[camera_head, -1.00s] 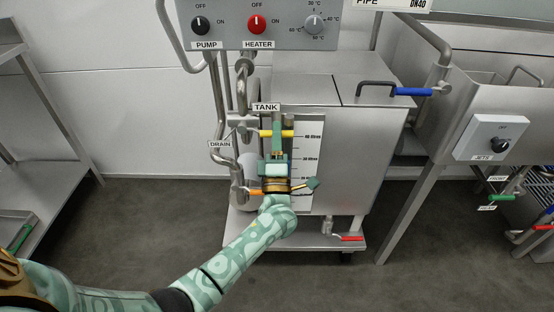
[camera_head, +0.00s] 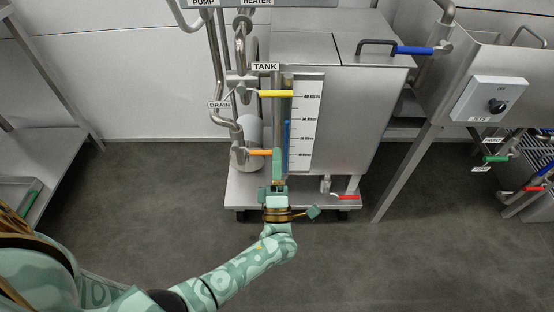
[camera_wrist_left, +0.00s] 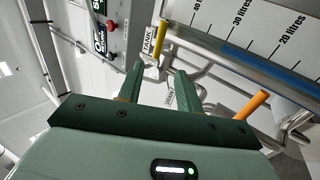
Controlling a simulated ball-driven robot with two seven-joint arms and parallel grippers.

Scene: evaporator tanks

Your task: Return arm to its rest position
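My left arm (camera_head: 232,275) comes in from the lower left in the head view. My left gripper (camera_head: 277,158) points up and away from me, in front of the lower part of the tank (camera_head: 350,110). In the left wrist view its two green fingers (camera_wrist_left: 158,85) stand apart with nothing held between them. In the head view its tip overlaps the right end of the orange handle (camera_head: 258,152); I cannot tell whether they touch. The yellow handle (camera_head: 275,93) is above the gripper. My right gripper is out of view.
A red handle (camera_head: 344,198) sits low on the tank's trolley. A blue handle (camera_head: 412,50) and a grey knob box (camera_head: 490,98) are at right. A steel shelf (camera_head: 45,160) stands at left. The grey floor (camera_head: 130,215) between shelf and tank is clear.

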